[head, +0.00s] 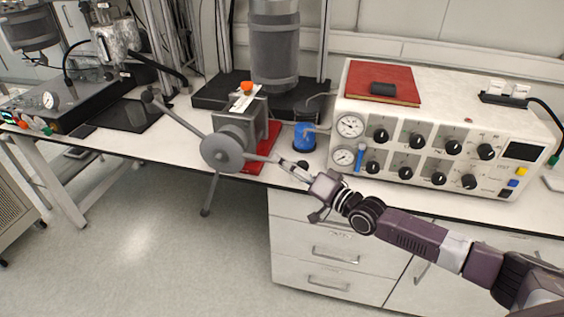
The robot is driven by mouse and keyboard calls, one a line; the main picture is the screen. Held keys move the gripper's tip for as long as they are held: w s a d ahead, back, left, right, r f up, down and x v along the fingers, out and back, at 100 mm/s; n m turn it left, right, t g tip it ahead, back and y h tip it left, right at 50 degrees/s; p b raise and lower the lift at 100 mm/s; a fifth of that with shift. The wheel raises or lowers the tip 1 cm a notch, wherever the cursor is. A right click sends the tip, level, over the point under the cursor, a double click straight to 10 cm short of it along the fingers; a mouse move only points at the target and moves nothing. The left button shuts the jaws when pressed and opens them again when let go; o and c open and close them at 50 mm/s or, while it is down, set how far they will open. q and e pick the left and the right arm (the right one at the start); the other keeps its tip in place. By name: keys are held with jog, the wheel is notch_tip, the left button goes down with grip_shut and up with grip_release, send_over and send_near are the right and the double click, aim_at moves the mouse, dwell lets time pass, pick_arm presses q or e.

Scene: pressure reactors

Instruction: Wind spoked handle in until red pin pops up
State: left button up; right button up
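The spoked handle (221,153) is a grey hub on the front of a grey metal box (243,127) at the bench's front edge. One spoke reaches up and left to a dark ball end, one points down below the bench top, and one runs right toward my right gripper (296,167). The gripper's fingertips are at or very near the end of that right spoke; whether they close around it is too small to tell. An orange-red knob (247,87) shows on top of the box, above a pale label plate; I cannot tell whether this is the red pin. My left gripper is out of view.
A red mat (262,150) lies under the box. A blue-based gauge or bottle (304,138) stands just right of it. A white control unit (440,135) with dials and a red book (383,82) on top fills the right. A steel cylinder (275,45) stands behind.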

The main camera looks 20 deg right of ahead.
jog(key=shift+w+a, duration=0.25)
jog(key=shift+w, duration=0.25)
grip_shut()
